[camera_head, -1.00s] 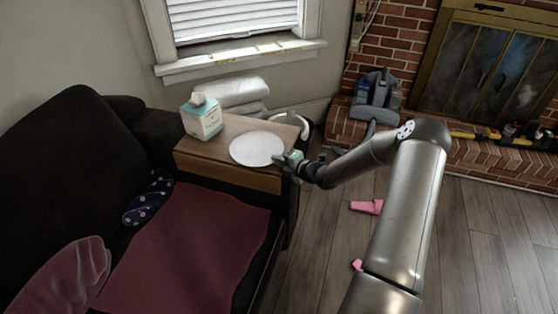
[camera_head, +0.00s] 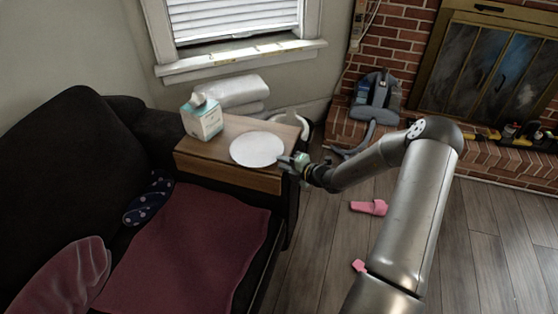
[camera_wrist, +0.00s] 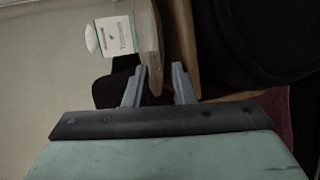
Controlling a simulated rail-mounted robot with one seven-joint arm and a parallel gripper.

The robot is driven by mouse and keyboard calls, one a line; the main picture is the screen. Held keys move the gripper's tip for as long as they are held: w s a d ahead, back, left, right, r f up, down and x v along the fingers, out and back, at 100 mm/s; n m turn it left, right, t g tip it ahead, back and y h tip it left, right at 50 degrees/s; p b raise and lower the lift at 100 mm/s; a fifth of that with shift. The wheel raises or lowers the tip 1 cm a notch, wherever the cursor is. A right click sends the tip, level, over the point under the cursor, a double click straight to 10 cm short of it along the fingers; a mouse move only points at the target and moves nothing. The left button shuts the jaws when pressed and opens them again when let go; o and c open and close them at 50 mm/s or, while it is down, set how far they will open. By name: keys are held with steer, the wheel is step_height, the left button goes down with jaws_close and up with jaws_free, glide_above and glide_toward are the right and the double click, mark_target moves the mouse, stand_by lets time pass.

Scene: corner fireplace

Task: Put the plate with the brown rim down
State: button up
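The plate (camera_head: 257,149) looks white in the head view and lies flat on the wooden side table (camera_head: 222,166), near its front right edge. A brown rim cannot be made out at this size. My gripper (camera_head: 287,162) is at the plate's right side, just past the table's right edge. In the wrist view my gripper (camera_wrist: 158,84) has its two fingers apart, with nothing clearly clamped between them. A pale, edge-on surface (camera_wrist: 148,40) reaches toward the gap; I cannot tell whether it is plate or tabletop.
A dark sofa (camera_head: 70,170) with a red blanket (camera_head: 185,250) is in front. Pink objects (camera_head: 369,207) lie on the open floor at right.

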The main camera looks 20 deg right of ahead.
steer(key=p+v, duration=0.1)
steer(key=v, duration=1.3)
steer(key=shift+s+d+r, duration=0.2)
steer(key=shift+d, duration=0.05)
steer(key=s+a+r+n+g+y, duration=0.1)
steer(key=s+a+r+n+g, duration=0.4)
steer(key=a+n, duration=0.5)
steer(key=s+a+r+n+g, duration=0.3)
steer(key=s+a+n+g, duration=0.35)
steer(key=n, duration=0.75)
steer(key=s+d+r+n+h, duration=0.1)
steer(key=s+r+n+h, duration=0.3)
steer(key=s+n, duration=0.4)
steer(key=s+d+r+n+h, duration=0.1)
steer(key=s+r+n+h, duration=0.3)
steer(key=n, duration=1.1)
steer(key=s+g+h, duration=0.1)
steer(key=s, duration=0.2)
steer(key=shift+s, duration=0.4)
